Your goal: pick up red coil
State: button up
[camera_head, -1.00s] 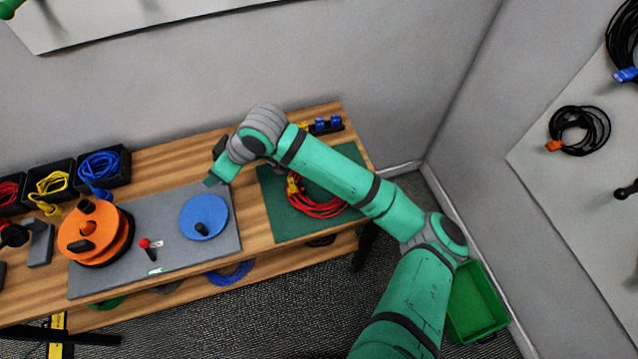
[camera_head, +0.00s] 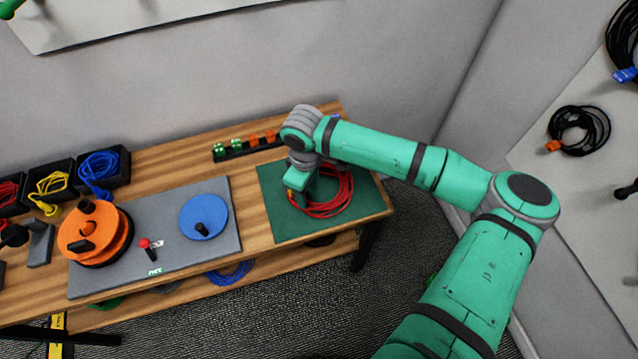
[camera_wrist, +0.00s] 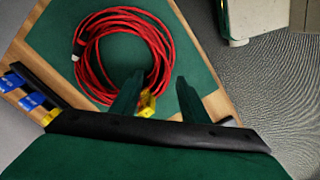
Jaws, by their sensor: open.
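The red coil (camera_head: 338,200) lies on the green mat (camera_head: 282,223) at the right end of the wooden bench. In the wrist view the whole ring of the red coil (camera_wrist: 82,62) shows, with a yellow connector (camera_wrist: 148,104) on its near edge. My gripper (camera_head: 296,192) is over the left part of the coil and hides some of it. In the wrist view my gripper (camera_wrist: 157,92) is open, its fingers pointing toward the coil's near right edge. The yellow connector shows beside the left finger. I cannot tell whether they touch.
A holder with green and orange clips (camera_head: 249,145) stands at the bench's back. An orange reel (camera_head: 112,247) and a blue disc (camera_head: 190,222) sit on the grey mat (camera_head: 118,278) to the left. Bins with blue (camera_head: 98,166) and yellow cables stand further left.

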jog(key=shift+a+f, duration=0.2)
jog(key=shift+f, duration=2.65)
grip_shut()
